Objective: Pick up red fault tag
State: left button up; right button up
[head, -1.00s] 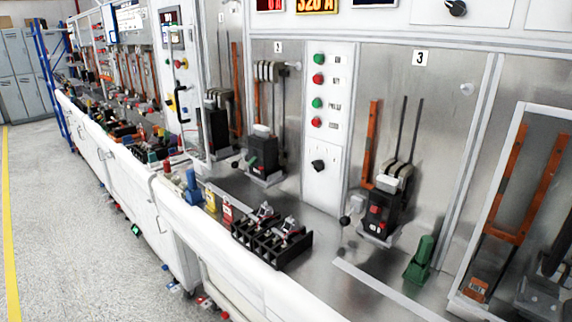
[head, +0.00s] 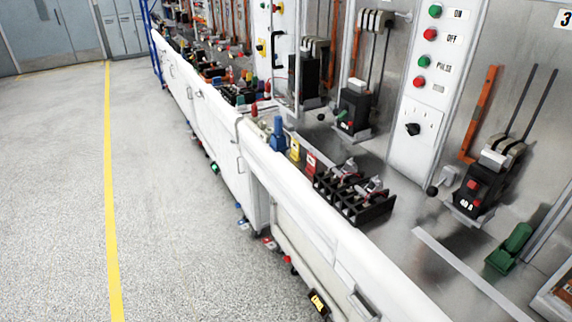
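A small red block-like tag (head: 311,164), which looks like the red fault tag, stands near the front edge of the metal bench. It is between a small yellow tag (head: 295,150) and a black divided rack (head: 355,206). Any writing on it is too small to read. The rack holds several dark and metallic parts. Neither of my grippers is in view.
A blue item (head: 278,134) stands left of the yellow tag. Breakers (head: 478,190) and a green block (head: 510,247) are farther right on the bench. A white front ledge (head: 330,230) runs along it. The grey floor (head: 180,240) at left is open, with a yellow line (head: 109,190).

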aim_at(312, 163)
jog(key=i+j, duration=0.2)
jog(key=i+j+z, duration=0.15)
jog(key=j, duration=0.25)
jog(key=i+j, duration=0.2)
jog(key=j, duration=0.15)
jog(key=i+j+z, duration=0.15)
jog(key=j, duration=0.2)
